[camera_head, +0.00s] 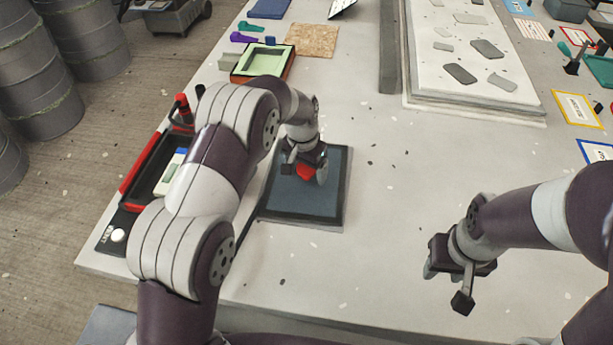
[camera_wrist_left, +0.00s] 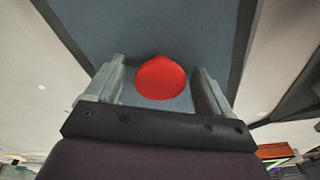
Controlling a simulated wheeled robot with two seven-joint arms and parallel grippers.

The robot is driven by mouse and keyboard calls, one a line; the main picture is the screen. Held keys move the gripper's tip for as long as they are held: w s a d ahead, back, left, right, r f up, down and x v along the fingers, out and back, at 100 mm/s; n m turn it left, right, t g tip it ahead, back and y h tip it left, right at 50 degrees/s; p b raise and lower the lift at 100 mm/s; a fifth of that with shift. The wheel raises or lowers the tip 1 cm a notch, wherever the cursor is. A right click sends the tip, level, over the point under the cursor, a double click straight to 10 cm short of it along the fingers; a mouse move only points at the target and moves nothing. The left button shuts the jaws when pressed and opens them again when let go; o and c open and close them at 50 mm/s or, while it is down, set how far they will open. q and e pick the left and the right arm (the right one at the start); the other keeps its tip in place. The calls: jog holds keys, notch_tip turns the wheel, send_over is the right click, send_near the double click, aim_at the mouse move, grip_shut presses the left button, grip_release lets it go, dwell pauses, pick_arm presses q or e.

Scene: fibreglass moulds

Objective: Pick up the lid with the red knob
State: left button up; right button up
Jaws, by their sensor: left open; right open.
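The lid (camera_head: 288,200) is a dark blue-grey panel with a darker rim, lying on the table left of centre. Its red knob (camera_head: 305,171) shows under my left gripper (camera_head: 305,172). In the left wrist view the round red knob (camera_wrist_left: 160,78) sits between the two fingers of my open left gripper (camera_wrist_left: 158,84), with a gap on each side. The blue-grey lid surface (camera_wrist_left: 150,30) fills the space behind it. My right gripper (camera_head: 452,272) is open and empty, over the table at the right, away from the lid.
A red-and-black tray (camera_head: 135,180) lies along the left table edge. A box with a pale green inside (camera_head: 263,62) and a cork board (camera_head: 306,40) are further back. A large white slab (camera_head: 470,50) with grey patches lies at the back right. The front middle of the table is clear.

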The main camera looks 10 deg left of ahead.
pick_arm(q)
jog(key=shift+w+f, duration=0.1)
jog(key=shift+w, duration=0.05)
jog(key=c, duration=1.4)
